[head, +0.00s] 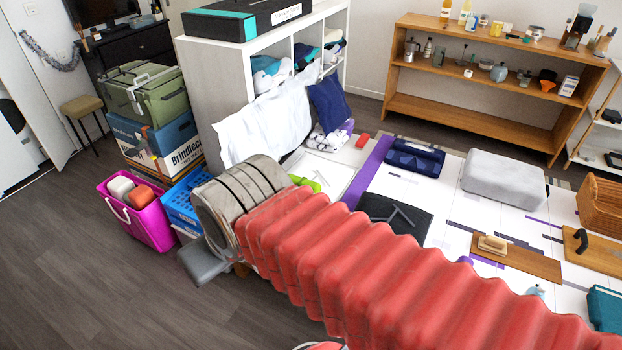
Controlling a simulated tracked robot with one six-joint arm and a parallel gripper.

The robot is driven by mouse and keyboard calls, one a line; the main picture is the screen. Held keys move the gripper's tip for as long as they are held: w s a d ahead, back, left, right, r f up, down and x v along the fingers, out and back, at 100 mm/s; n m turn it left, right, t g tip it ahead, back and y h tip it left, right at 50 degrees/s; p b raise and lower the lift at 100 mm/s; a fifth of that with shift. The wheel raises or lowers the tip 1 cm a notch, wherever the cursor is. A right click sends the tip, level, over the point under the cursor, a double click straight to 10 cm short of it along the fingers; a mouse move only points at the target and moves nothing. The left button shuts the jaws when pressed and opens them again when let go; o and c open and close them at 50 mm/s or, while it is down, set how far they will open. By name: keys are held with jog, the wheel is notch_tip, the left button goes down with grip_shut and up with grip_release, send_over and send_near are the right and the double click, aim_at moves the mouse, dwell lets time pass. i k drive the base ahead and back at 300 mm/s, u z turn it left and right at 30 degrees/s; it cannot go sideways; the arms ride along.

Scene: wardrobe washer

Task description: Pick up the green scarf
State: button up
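A small bright green piece (306,183) shows at the edge of the white table or mat, just behind my arm. It may be the green scarf, but my arm hides part of it and I cannot tell its full shape. My red ribbed arm crosses the picture from the lower right and ends in a grey wrist at centre left. A grey flat part of my gripper (203,262) seems to show below the wrist. Its fingertips cannot be made out, and nothing is visibly held.
A white cubby shelf (215,85) with draped cloths stands behind the wrist. A magenta basket (135,215), a blue crate (183,203) and stacked boxes stand left. A navy roll (414,158) and grey block (503,179) lie on the white surface. Floor at lower left is clear.

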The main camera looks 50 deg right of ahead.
aim_at(297, 180)
jog(key=z, duration=0.2)
jog(key=i, duration=0.9)
jog(key=z, duration=0.15)
